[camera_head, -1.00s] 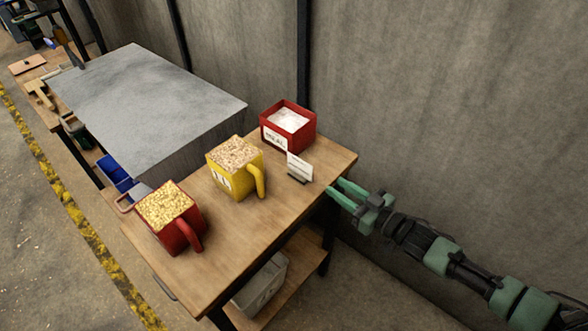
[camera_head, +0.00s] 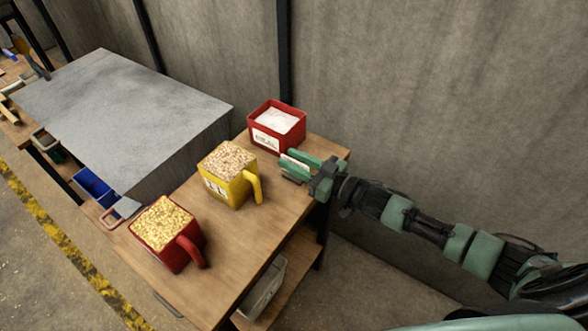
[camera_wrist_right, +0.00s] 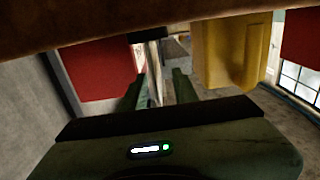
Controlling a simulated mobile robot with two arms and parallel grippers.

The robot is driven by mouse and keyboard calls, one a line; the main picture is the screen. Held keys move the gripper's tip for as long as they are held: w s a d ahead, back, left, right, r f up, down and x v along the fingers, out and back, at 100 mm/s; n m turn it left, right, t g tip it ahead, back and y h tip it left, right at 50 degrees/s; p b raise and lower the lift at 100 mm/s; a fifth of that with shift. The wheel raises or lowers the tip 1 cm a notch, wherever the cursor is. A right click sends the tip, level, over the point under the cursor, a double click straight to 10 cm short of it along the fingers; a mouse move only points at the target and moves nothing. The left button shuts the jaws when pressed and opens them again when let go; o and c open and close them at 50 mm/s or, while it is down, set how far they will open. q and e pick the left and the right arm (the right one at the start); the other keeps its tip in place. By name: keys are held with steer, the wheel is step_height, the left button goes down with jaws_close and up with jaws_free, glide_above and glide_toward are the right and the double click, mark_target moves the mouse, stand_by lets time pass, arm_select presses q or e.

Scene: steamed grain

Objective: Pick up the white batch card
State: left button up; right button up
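The white batch card (camera_head: 291,162) stands on the wooden table between the yellow jug and the red box. It is mostly hidden by my right gripper. My right gripper (camera_head: 289,167) reaches in from the right, with its green fingers apart on either side of the card. In the right wrist view, the open fingers (camera_wrist_right: 160,88) point ahead and a pale narrow shape, likely the card seen edge-on, lies between them. I cannot tell whether either finger touches it. My left gripper is not in view.
A red box (camera_head: 277,126) of white meal stands just behind the card. A yellow jug (camera_head: 229,184) and a red jug (camera_head: 172,253), both filled with grain, stand to the left. A grey wall is close behind the table (camera_head: 258,240).

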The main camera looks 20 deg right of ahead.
steer(key=shift+x, duration=1.35)
jaws_close()
steer(key=shift+r, duration=0.1)
